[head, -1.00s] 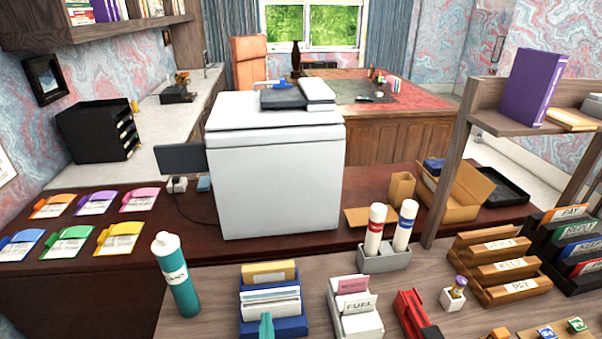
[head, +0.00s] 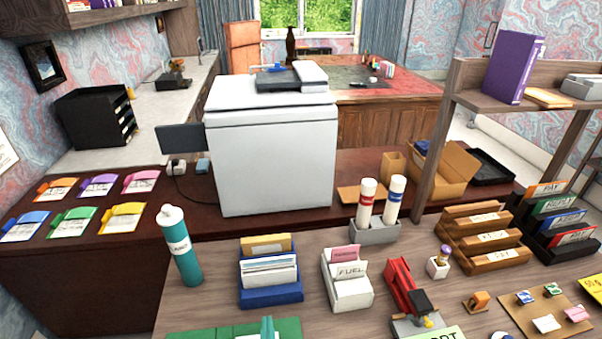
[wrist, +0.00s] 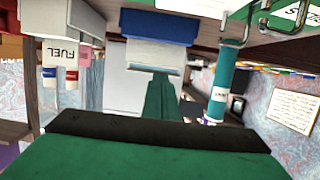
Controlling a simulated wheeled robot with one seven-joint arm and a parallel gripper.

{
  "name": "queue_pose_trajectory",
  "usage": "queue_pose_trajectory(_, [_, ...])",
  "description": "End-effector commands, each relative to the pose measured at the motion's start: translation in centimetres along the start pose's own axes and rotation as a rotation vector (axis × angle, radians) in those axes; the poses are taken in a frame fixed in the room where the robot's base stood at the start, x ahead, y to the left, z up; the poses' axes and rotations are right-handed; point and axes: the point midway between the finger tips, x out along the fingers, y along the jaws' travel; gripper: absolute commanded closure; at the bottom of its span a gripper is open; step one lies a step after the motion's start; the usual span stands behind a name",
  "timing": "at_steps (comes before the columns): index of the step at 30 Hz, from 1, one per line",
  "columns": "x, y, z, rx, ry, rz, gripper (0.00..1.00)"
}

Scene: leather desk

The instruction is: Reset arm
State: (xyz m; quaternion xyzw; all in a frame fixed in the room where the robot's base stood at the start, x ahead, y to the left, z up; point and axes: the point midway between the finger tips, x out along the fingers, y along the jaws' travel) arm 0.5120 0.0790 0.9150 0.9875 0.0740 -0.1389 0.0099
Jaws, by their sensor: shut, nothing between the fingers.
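My gripper (head: 267,327) shows only as a teal tip at the bottom edge of the head view, in front of the blue letter holder (head: 270,292). In the wrist view, which is upside down, its green fingers (wrist: 160,97) are together and empty. The blue letter holder (wrist: 158,27) is beyond them there. The rest of my arm is out of the head view.
A teal bottle (head: 180,248) stands left of the blue holder. A white holder marked FUEL (head: 347,285) and a red stapler-like tool (head: 400,283) stand to the right. A green flat item (head: 215,333) lies at the front edge. A white printer (head: 270,160) stands behind.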

Motion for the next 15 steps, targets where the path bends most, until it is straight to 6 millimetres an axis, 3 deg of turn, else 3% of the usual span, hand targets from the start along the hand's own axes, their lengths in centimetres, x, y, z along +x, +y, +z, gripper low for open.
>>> queue_pose_trajectory(8, [-3.7,1.3,4.3,0.008,-0.002,0.027,1.00])
queue_pose_trajectory(15, [-9.4,2.6,8.5,0.019,0.007,0.061,1.00])
